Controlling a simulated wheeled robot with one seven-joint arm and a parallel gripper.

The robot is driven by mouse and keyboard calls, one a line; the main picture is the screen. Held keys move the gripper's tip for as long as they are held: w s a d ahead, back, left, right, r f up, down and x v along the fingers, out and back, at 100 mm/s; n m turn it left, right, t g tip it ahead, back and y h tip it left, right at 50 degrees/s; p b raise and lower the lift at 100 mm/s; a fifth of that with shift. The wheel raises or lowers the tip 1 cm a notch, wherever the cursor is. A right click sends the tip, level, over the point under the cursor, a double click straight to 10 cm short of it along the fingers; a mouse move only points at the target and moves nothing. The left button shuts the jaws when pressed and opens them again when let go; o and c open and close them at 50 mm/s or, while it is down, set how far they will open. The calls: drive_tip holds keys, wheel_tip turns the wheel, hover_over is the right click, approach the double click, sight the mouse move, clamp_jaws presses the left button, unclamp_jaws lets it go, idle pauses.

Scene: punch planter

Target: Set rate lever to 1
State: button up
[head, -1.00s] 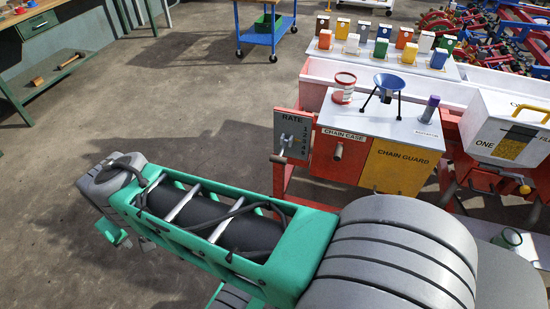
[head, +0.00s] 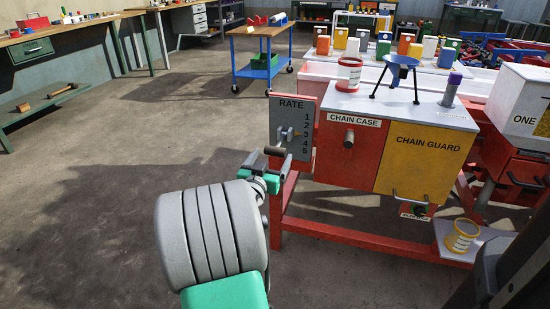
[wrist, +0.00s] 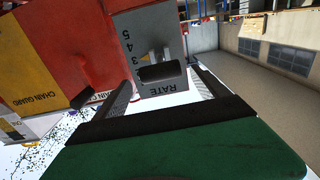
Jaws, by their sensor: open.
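The rate panel (head: 280,112) is a grey plate marked RATE with a column of numbers, on the left end of the red bench. Its lever (head: 274,151) sticks out toward me and ends in a dark cylindrical grip. My gripper (head: 268,162) is just in front of the panel at the lever's grip. In the wrist view the panel (wrist: 132,30) appears upside down, and the lever's dark grip (wrist: 163,73) lies between the open fingertips (wrist: 162,79), with gaps on both sides. The grip hides some numbers.
To the panel's right are the red chain case (head: 340,165) and yellow chain guard (head: 415,165) fronts. Floor left of the bench is clear.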

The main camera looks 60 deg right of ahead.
sight(274, 153)
drive_tip(key=d, duration=0.4)
drive_tip(key=shift+w+d, duration=0.25)
drive_tip(key=shift+w, duration=0.15)
drive_tip(key=shift+c, duration=0.4)
clamp_jaws()
